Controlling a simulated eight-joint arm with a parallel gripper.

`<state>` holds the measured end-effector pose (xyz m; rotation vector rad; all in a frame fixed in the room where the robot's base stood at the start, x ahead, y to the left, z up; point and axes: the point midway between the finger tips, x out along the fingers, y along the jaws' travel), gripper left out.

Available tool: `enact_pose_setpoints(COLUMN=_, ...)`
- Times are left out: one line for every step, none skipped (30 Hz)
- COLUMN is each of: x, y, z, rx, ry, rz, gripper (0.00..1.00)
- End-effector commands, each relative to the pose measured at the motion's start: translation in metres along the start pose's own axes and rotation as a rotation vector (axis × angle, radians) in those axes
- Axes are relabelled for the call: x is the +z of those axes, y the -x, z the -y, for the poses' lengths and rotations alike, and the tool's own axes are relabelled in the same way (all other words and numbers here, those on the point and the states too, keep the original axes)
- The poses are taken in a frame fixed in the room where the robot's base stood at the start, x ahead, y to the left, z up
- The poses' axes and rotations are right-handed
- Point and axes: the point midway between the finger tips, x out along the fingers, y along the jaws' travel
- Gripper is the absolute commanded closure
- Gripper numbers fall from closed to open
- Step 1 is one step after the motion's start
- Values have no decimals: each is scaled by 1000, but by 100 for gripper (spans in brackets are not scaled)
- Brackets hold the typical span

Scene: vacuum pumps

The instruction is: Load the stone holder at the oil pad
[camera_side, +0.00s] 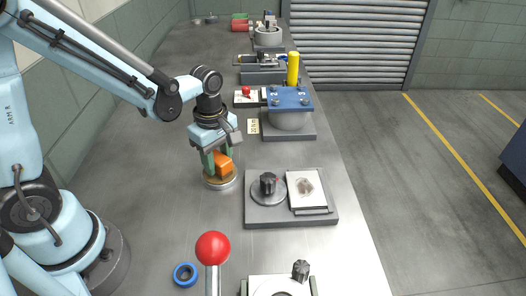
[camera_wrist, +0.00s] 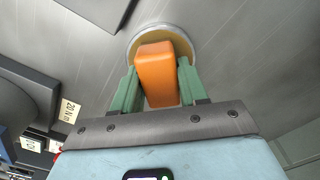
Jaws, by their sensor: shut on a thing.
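My gripper (camera_side: 217,167) points down left of the grey tray, its green fingers shut on an orange block, which looks like the stone holder (camera_side: 224,164). In the wrist view the block (camera_wrist: 157,75) sits between both fingers (camera_wrist: 158,82), one on each side. A white pad with a brownish stain (camera_side: 306,188), likely the oil pad, lies in the right part of the grey tray (camera_side: 290,219). A round base with a black knob (camera_side: 267,186) is beside it.
A red ball-topped lever (camera_side: 212,248) stands near the front, with a blue ring (camera_side: 185,274) to its left. A blue-topped pump unit (camera_side: 289,100) and a yellow cylinder (camera_side: 293,67) stand behind. The bench is clear left of the dish.

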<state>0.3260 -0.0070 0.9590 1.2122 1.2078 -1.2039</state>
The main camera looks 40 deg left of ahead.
Motion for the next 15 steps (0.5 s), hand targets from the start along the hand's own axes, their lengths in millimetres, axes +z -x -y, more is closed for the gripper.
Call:
enact_pose_setpoints(x=0, y=0, z=1, rx=-1, ry=0, rz=0, gripper=81)
enact_pose_setpoints(x=0, y=0, z=1, rx=-1, ry=0, rz=0, gripper=81)
enact_pose_setpoints(x=0, y=1, z=1, rx=-1, ry=0, rz=0, gripper=81)
enact_pose_setpoints(x=0, y=2, z=0, rx=-1, ry=0, rz=0, gripper=81)
enact_pose_setpoints(x=0, y=4, z=0, rx=-1, ry=0, rz=0, gripper=81)
enact_pose_setpoints(x=0, y=7, z=0, rx=-1, ry=0, rz=0, gripper=81)
enact_pose_setpoints(x=0, y=9, z=0, rx=-1, ry=0, rz=0, gripper=81)
enact_pose_setpoints(x=0, y=11, z=0, rx=-1, ry=0, rz=0, gripper=81)
enact_pose_setpoints(x=0, y=14, z=0, rx=-1, ry=0, rz=0, gripper=81)
enact_pose_setpoints(x=0, y=16, z=0, rx=-1, ry=0, rz=0, gripper=81)
enact_pose_setpoints(x=0, y=19, z=0, rx=-1, ry=0, rz=0, gripper=81)
enact_pose_setpoints(x=0, y=22, z=0, rx=-1, ry=0, rz=0, gripper=81)
enact_pose_setpoints(x=0, y=24, z=1, rx=-1, ry=0, rz=0, gripper=81)
enact_pose_setpoints(x=0, y=26, z=0, rx=-1, ry=0, rz=0, gripper=81)
enact_pose_setpoints(x=0, y=29, z=0, rx=-1, ry=0, rz=0, gripper=81)
